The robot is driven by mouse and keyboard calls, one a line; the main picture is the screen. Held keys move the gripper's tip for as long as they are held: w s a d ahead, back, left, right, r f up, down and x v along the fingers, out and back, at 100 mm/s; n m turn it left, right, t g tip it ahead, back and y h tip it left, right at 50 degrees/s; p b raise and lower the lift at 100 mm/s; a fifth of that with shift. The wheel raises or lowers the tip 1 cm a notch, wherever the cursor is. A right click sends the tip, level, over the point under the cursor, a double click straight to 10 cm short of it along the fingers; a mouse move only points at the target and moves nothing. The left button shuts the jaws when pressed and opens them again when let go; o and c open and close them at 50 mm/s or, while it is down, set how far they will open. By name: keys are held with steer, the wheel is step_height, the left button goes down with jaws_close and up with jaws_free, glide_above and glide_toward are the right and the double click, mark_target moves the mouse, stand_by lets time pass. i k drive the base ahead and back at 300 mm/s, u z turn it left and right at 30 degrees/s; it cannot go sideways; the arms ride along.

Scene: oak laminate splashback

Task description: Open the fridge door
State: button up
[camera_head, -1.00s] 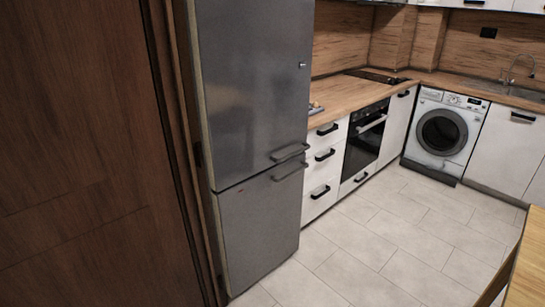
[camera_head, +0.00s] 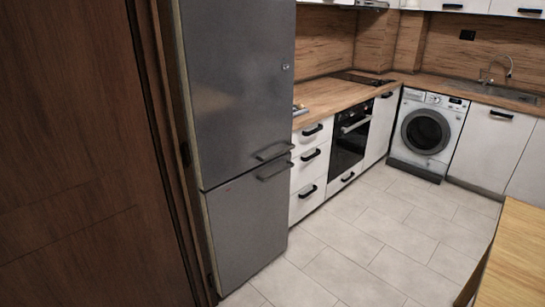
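The grey fridge (camera_head: 240,90) stands left of centre, tall and upright, with an upper door and a lower door (camera_head: 248,225). Both doors look shut. The upper door's bar handle (camera_head: 274,151) is near its lower right corner. The lower door's bar handle (camera_head: 275,171) is just below it, near the top right of the lower door. The fridge's top is out of the picture. My gripper is not in view.
A dark wooden door or panel (camera_head: 70,150) fills the left side, close to the fridge. White drawers (camera_head: 311,157), an oven (camera_head: 350,138) and a washing machine (camera_head: 427,135) line the wall. A wooden table (camera_head: 515,250) is at lower right. The tiled floor (camera_head: 370,240) between is clear.

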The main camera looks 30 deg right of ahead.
mark_target(242, 100)
steer(key=z, duration=0.05)
steer(key=i, duration=0.95)
steer(key=u, duration=0.15)
steer(key=k, duration=0.9)
steer(key=z, duration=0.15)
steer(key=i, duration=0.6)
